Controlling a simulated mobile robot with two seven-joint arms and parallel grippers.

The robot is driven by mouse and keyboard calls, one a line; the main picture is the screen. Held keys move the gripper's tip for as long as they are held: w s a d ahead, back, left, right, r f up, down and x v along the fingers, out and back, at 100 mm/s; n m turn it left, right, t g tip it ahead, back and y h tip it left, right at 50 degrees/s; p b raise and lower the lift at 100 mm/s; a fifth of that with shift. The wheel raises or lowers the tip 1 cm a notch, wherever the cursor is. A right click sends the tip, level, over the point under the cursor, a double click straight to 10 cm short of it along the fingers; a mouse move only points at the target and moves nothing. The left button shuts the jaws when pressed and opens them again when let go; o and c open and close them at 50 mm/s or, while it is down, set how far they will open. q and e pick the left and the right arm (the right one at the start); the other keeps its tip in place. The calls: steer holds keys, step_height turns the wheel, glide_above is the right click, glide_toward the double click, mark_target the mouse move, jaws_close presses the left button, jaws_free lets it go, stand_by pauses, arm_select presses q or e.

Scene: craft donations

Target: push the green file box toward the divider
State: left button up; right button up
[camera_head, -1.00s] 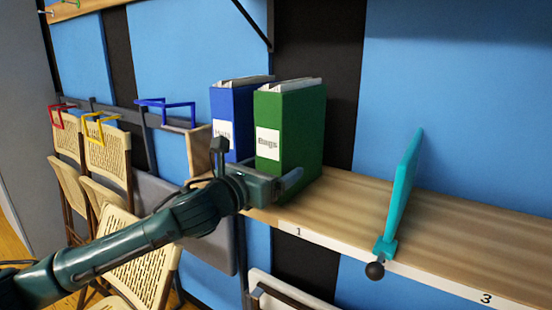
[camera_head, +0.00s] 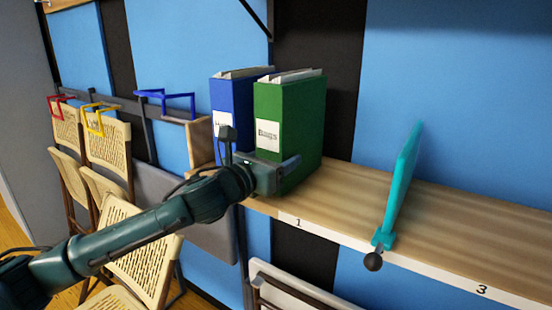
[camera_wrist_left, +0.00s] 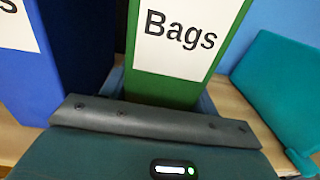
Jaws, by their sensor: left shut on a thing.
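The green file box (camera_head: 298,125), labelled "Bags", stands upright on the shelf (camera_head: 345,205), close to the right of the blue file box (camera_head: 233,100). My left gripper (camera_head: 280,170) is at the lower front of the green box, shut on it, with one finger along its right side. The other finger is hidden in the head view. In the left wrist view the fingers flank the green box (camera_wrist_left: 180,90). The teal divider (camera_head: 402,185) stands to the right, with bare shelf between it and the green box. My right gripper is not in view.
The shelf front carries labels 1 and 3. A dark knob (camera_head: 373,262) sits at the divider's front foot. Folding chairs (camera_head: 105,150) hang and stand at the left, near my left arm. A blue padded wall is behind the shelf.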

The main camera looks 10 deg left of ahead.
arm_select(q)
steer(key=shift+d, duration=0.1)
steer(key=shift+c, duration=1)
steer(key=shift+s+d+p, duration=0.6)
steer(key=shift+s+d, duration=0.4)
steer(key=shift+d, duration=1.65)
steer(key=shift+s+d+p, duration=0.65)
steer(key=shift+s+d, duration=0.3)
steer(key=shift+d, duration=1.7)
steer(key=shift+s+d+p, duration=0.6)
steer(key=shift+s+d, duration=0.4)
steer(key=shift+d, duration=1.65)
steer(key=o, duration=0.9)
